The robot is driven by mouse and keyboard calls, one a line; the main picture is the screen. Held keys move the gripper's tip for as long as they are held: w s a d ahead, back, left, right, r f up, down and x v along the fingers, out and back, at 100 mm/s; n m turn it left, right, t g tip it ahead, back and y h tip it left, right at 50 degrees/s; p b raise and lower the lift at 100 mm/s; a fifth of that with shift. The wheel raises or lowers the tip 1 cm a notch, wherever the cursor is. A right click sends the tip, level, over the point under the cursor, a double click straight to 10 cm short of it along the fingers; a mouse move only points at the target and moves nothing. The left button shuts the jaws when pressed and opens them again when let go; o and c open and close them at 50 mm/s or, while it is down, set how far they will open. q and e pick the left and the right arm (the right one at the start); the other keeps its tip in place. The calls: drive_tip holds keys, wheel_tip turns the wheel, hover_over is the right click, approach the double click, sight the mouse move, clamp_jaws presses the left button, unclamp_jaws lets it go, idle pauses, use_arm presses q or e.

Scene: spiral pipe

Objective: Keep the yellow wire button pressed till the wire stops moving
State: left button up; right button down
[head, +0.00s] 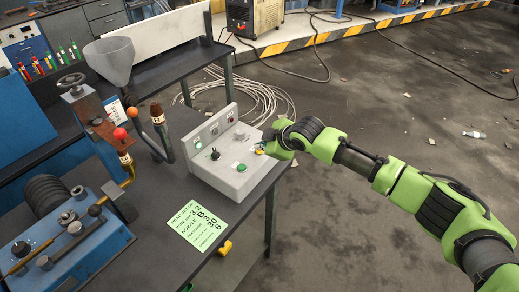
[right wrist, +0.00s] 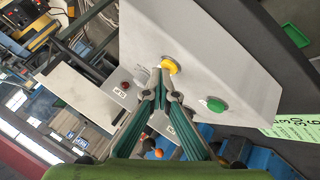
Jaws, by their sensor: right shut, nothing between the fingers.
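The grey control box (head: 225,178) stands on the dark table. Its yellow button (right wrist: 171,65) shows clearly in the right wrist view, beside a green button (right wrist: 216,104). The green button is also in the head view (head: 241,167). My right gripper (right wrist: 162,75) is shut and empty, with its fingertips right at the near edge of the yellow button. I cannot tell whether they touch or press it. In the head view my right gripper (head: 268,141) is over the box's right end and mostly hides that button. A pale coil of wire (head: 262,98) lies on the floor behind the table. My left gripper is not in view.
A green note (head: 195,228) lies on the table in front of the box. Levers with red (head: 120,134) and orange (head: 137,112) knobs and a blue machine (head: 75,245) stand to the left. A grey funnel (head: 110,58) rises behind. Open floor lies to the right.

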drive_tip(key=shift+r+p, duration=0.8)
wheel_tip(320, 180, up, 5)
drive_tip(key=p, duration=0.4)
drive_tip(key=shift+p, duration=0.4)
idle(2.6)
